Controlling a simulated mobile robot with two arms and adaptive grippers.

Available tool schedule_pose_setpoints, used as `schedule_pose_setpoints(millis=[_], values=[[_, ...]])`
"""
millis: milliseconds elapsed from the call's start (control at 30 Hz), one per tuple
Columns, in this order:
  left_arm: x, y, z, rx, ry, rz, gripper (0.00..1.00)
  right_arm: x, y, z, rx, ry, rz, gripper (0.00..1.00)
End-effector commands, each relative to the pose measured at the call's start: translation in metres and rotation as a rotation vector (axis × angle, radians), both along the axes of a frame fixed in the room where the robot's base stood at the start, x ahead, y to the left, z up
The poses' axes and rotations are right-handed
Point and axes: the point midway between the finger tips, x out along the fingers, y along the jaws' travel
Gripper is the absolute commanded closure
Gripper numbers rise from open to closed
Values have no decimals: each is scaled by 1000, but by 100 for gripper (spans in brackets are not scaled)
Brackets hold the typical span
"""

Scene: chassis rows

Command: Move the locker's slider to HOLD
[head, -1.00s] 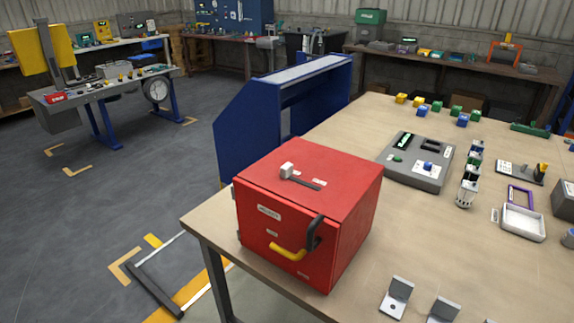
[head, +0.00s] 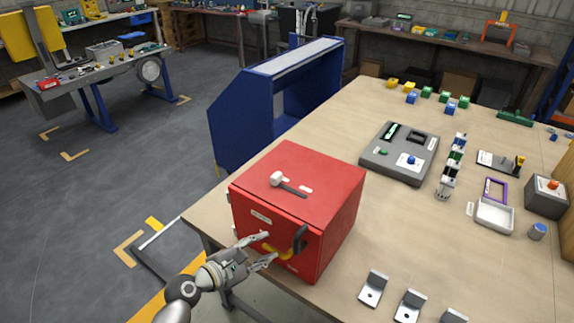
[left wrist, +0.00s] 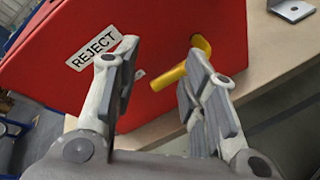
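The red locker (head: 330,195) stands on the near left corner of the wooden table. On its top is a dark slot (head: 294,190) with a white slider knob (head: 277,179) at the slot's left end. Two small light labels lie by the slot, too small to read. My right gripper is not in view.
Metal angle brackets (head: 373,289) lie on the table right of the locker. A grey control box (head: 400,153) and small parts sit farther back. A blue stand (head: 235,125) is behind the locker. The table between the locker and the control box is mostly clear.

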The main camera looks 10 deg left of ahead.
Motion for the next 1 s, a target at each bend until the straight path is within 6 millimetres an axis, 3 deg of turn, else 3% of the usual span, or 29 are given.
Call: schedule_pose_setpoints(millis=[33,100,333,633,1000], values=[[9,6,24,-109,-5,41,61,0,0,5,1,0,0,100],[22,15,47,-276,-5,104,61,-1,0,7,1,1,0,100],[49,45,98,-695,5,233,61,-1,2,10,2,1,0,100],[69,46,109,-793,7,255,61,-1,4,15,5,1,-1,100],[130,24,108,-788,8,255,61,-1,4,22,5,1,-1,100]])
